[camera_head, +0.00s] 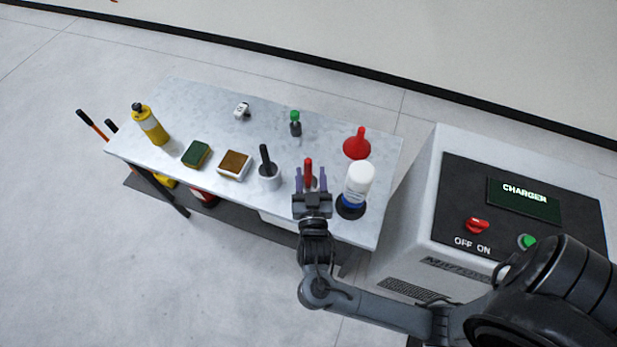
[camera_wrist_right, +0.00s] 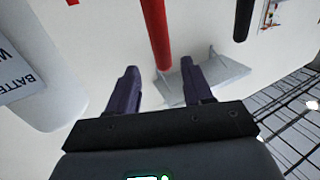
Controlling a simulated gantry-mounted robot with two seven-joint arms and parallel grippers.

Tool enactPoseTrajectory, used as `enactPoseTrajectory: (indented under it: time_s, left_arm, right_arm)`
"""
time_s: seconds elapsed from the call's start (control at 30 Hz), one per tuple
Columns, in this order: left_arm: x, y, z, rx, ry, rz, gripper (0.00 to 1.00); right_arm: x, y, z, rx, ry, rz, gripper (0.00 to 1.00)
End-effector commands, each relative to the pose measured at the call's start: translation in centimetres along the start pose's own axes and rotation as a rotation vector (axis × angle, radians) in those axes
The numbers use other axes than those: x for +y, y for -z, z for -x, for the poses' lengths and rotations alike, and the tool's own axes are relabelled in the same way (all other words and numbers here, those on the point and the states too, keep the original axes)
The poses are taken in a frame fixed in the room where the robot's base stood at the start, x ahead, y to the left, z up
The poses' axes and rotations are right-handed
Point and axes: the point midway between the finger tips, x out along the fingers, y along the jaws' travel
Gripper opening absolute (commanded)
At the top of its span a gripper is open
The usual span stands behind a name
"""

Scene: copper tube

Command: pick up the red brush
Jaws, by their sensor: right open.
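The red brush (camera_head: 308,169) shows as an upright red handle near the front edge of the table (camera_head: 215,110); its lower end is hidden in the head view. My right gripper (camera_head: 310,181) is open, with its two purple fingers on either side of the handle as seen there. In the right wrist view the red handle (camera_wrist_right: 157,32) appears between and beyond the fingertips, with gaps to both fingers. The gripper holds nothing. My left gripper is not in view.
A white bottle (camera_head: 358,181) stands close right of the gripper. A red funnel (camera_head: 357,146) is behind. The charger (camera_head: 522,200) stands right of the table. The table's back middle is mostly clear.

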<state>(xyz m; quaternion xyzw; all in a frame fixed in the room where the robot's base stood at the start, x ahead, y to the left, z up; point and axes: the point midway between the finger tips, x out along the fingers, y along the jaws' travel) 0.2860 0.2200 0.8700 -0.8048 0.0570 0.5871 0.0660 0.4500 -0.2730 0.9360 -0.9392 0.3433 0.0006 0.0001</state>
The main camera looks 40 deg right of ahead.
Motion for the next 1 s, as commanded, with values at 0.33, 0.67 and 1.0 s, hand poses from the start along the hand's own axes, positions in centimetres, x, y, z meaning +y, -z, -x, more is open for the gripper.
enactPoseTrajectory:
  time_s: [0.33,0.67,1.0]
  left_arm:
    - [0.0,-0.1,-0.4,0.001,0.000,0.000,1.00]
    - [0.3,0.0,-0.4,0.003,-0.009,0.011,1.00]
    - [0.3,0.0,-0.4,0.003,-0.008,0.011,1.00]
  right_arm:
    - [-0.4,0.1,-4.1,0.002,-0.001,0.001,0.51]
    - [-0.4,0.1,-4.5,0.000,-0.001,0.000,0.51]
    - [-0.4,0.1,-4.5,0.000,0.000,0.000,0.00]
